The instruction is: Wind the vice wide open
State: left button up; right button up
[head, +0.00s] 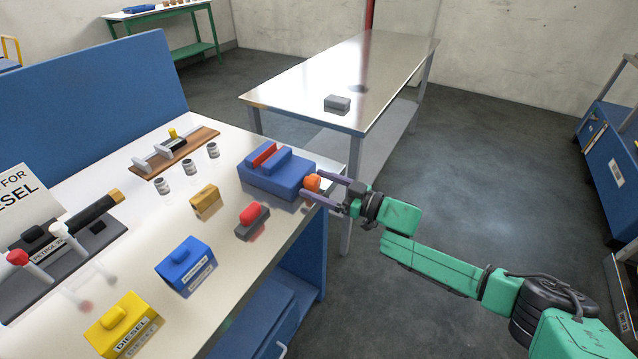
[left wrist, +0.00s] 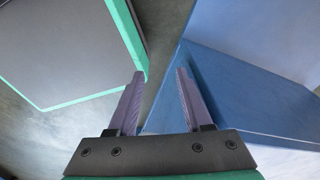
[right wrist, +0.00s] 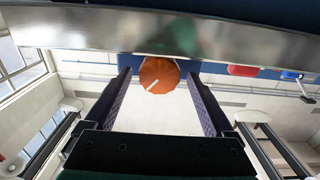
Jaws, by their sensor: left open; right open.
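The blue vice (head: 272,178) stands at the right end of the workbench, with a red piece (head: 264,154) at its jaws; I cannot tell how wide its jaws stand. Its orange knob (head: 312,183) sticks out past the bench's edge. My right gripper (head: 322,190) is open with its fingers on either side of the knob. The right wrist view shows the knob (right wrist: 159,75) with a white mark, between the fingertips, with a gap to each finger. My left gripper (left wrist: 158,85) is open and empty, in the left wrist view only, near a blue panel.
On the white bench (head: 140,222) are a red-topped block (head: 252,220), a tan block (head: 205,201), a blue box (head: 186,265), a yellow box (head: 123,325), small cans and a wooden board (head: 190,146). A metal table (head: 330,75) stands behind.

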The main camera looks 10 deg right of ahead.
jog(key=c, duration=1.4)
jog(key=n+b, duration=0.1)
jog(key=n, duration=0.1)
jog(key=n+b, duration=0.1)
jog(key=n, duration=0.1)
jog(key=shift+f, duration=0.3)
jog(key=shift+r+n, duration=0.2)
jog(key=shift+n, duration=0.7)
pick_arm(q)
jog(key=shift+s+a+f, duration=0.15)
jog(key=shift+s+f, duration=0.05)
jog(key=shift+f, duration=0.4)
jog(key=shift+s+a+f, duration=0.1)
jog(key=shift+s+f, duration=0.05)
jog(key=shift+f, duration=0.4)
pick_arm(e)
jog(key=o, duration=1.4)
jog(key=shift+r, duration=0.1)
